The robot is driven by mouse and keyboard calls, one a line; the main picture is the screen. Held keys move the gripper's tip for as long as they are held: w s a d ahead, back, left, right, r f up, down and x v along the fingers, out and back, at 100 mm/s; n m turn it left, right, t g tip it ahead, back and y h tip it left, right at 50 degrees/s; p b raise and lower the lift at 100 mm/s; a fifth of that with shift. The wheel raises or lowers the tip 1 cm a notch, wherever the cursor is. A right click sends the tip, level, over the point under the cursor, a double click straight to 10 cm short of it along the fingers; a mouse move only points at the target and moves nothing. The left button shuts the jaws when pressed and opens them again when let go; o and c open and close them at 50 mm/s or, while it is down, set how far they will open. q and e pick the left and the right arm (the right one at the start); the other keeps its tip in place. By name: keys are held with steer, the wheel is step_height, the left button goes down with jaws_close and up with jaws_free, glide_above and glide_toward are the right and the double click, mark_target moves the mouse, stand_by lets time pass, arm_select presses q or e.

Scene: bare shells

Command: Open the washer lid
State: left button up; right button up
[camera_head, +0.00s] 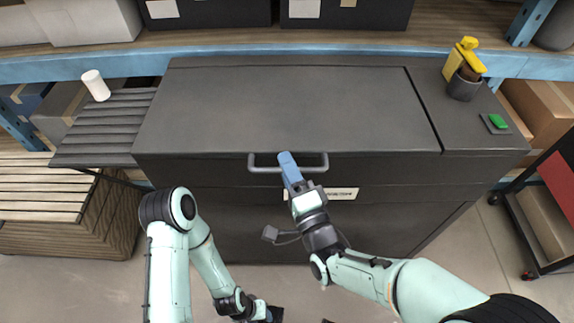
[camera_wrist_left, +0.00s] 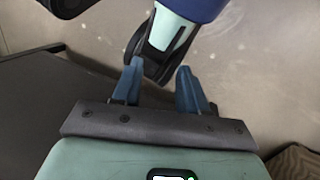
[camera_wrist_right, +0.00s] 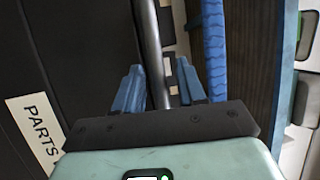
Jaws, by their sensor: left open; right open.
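The washer is a wide dark grey cabinet with a closed flat lid (camera_head: 290,105) in the head view. A grey bar handle (camera_head: 262,169) runs along the lid's front edge. My right gripper (camera_head: 286,158) is at the middle of this handle, with its blue fingers open. In the right wrist view, the handle bar (camera_wrist_right: 151,45) passes between the open fingertips (camera_wrist_right: 160,75); contact cannot be told. My left gripper (camera_head: 274,314) is low, near the bottom edge of the head view and away from the washer handle. Its open, empty fingers show in the left wrist view (camera_wrist_left: 158,72).
A slatted shelf (camera_head: 105,128) with a white cylinder (camera_head: 96,85) is at left. Blue-edged shelving (camera_head: 220,58) stands behind. A cart (camera_head: 540,210) is at right.

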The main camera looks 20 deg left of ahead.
jaws_close()
steer(key=shift+r, duration=0.1)
